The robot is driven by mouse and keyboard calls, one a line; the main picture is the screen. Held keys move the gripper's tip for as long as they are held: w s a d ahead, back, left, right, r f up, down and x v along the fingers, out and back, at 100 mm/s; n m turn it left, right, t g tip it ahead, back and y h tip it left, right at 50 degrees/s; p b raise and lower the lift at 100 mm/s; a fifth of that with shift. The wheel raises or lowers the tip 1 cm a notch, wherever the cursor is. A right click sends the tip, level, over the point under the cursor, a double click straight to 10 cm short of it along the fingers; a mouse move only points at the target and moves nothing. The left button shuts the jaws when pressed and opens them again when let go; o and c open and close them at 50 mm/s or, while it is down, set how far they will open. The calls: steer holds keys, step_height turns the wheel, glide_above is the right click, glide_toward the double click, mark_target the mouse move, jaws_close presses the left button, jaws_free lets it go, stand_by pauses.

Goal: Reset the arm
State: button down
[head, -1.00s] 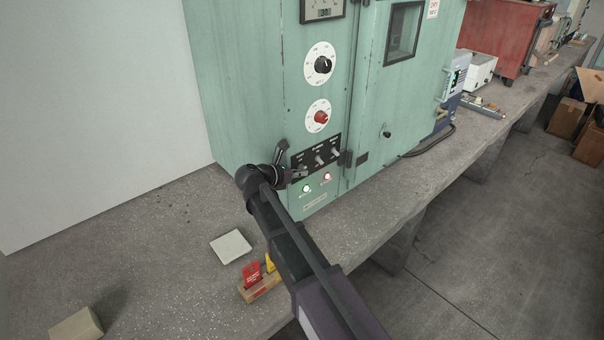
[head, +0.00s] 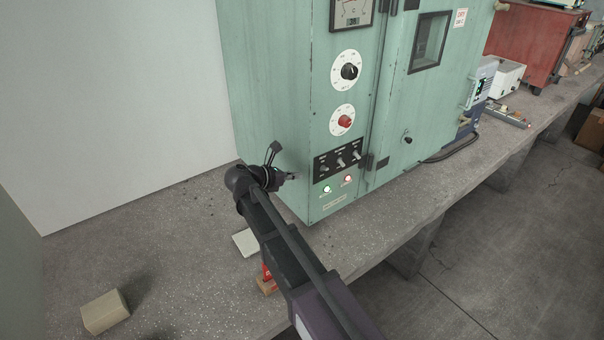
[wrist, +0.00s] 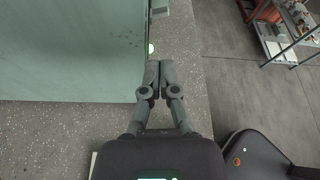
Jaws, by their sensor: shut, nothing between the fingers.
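My gripper (head: 284,164) is near the lower left of the green oven cabinet's front panel (head: 335,205) in the head view. In the wrist view my gripper (wrist: 158,66) has its two fingers together with nothing between them. It is over the bench edge beside the green cabinet (wrist: 70,50).
A tan block (head: 105,312) lies on the concrete bench (head: 180,270) at lower left. Instruments and a red cabinet (head: 537,45) stand farther along the bench.

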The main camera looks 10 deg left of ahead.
steer(key=shift+d, duration=0.1)
stand_by(0.3)
steer(key=s+d+f+m+g+y, duration=0.1)
steer(key=s+d+f+m+g, duration=0.2)
steer(key=d, duration=0.4)
steer(key=s+d+f+m+g+y, duration=0.1)
steer(key=d+f+m, duration=0.1)
steer(key=d+m, duration=0.45)
steer(key=s+d+f+m+g+y, duration=0.1)
steer(key=s+d+f+m+g, duration=0.2)
steer(key=d, duration=0.5)
steer(key=s+d+f+m+g+y+p, duration=0.1)
steer(key=s+d+m+y, duration=0.6)
steer(key=m, duration=0.9)
steer(key=shift+s+d+f+g, duration=0.8)
steer(key=shift+s+d+f, duration=0.25)
steer(key=shift+s+d, duration=0.8)
steer(key=shift+s+a, duration=0.1)
steer(key=shift+a, duration=0.1)
steer(key=shift+r, duration=0.1)
